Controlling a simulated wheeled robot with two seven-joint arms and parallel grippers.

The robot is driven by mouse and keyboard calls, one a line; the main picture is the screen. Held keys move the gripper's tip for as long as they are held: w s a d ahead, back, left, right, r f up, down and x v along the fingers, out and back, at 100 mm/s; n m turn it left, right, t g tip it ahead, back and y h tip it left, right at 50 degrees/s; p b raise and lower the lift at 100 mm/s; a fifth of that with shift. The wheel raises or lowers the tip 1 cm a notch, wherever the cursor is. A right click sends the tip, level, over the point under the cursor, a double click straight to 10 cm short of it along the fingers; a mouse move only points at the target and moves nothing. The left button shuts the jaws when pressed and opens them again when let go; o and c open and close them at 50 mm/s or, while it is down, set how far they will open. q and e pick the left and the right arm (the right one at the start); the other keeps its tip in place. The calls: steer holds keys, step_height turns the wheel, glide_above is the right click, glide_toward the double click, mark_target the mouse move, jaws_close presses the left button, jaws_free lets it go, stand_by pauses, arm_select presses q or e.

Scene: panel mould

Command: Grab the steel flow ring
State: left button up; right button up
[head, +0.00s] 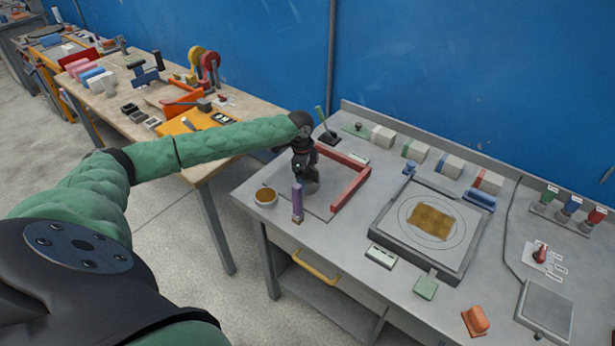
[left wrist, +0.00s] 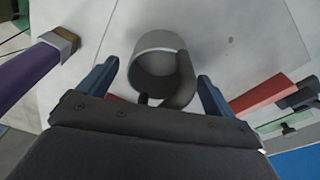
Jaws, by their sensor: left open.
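The steel flow ring (left wrist: 152,52) is a short grey open cylinder standing on the pale plate, and it shows in the left wrist view between and just ahead of my fingers. In the head view the ring (head: 312,186) is mostly hidden behind my left gripper (head: 303,172). My left gripper, also in the left wrist view (left wrist: 158,82), is open, with one blue finger on each side of the ring. A gap shows on both sides. My right gripper is not in view.
Red bars (head: 350,190) border the plate on the right and back. A square mould (head: 385,238) with a gold sheet lies further right.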

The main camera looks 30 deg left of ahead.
arm_select(q)
steer(key=shift+f, duration=0.15)
steer(key=c, duration=1.2)
steer(key=shift+c, duration=0.2)
